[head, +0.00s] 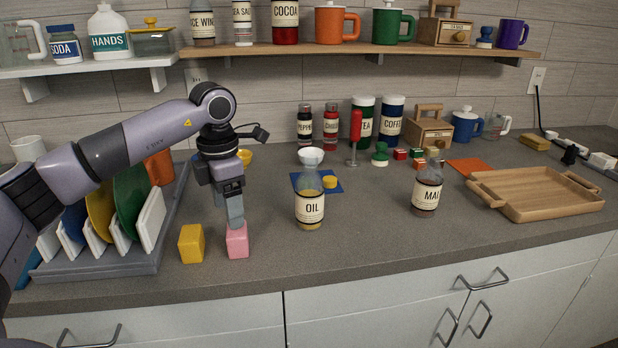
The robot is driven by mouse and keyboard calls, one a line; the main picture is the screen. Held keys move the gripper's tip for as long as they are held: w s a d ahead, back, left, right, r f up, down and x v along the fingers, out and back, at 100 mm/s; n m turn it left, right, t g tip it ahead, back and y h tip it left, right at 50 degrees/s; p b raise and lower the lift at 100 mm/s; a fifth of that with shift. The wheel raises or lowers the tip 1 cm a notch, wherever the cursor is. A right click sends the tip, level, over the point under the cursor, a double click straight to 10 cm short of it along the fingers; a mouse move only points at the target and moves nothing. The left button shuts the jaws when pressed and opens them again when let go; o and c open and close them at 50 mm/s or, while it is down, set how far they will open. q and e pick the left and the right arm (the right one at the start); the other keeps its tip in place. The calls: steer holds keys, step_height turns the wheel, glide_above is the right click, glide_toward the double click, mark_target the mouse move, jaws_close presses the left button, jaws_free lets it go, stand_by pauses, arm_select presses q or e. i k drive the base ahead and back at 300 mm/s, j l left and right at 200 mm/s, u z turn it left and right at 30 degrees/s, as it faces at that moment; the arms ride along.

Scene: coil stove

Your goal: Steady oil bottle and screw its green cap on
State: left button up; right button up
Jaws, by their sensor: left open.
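The oil bottle (310,208) is clear with a cream OIL label. It stands upright on the counter near the middle, with a little yellow liquid low inside. A pale funnel-like piece (311,156) shows right above its neck; I cannot tell whether it sits in the bottle or behind it. No clear green bottle cap can be picked out; a small green knobbed object (380,154) stands farther back to the right. My left gripper (236,222) is open, pointing down at the pink block (237,243), left of the bottle. Whether it touches the block is unclear. My right gripper is out of view.
A yellow block (191,244) stands beside the pink one. A dish rack (110,262) with plates is at left. A small yellow piece (330,182) lies on a blue mat behind the bottle. A second bottle (426,194) and a wooden tray (535,205) are right. The front counter is clear.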

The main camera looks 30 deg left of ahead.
mark_target(310, 185)
steer(key=i, duration=0.9)
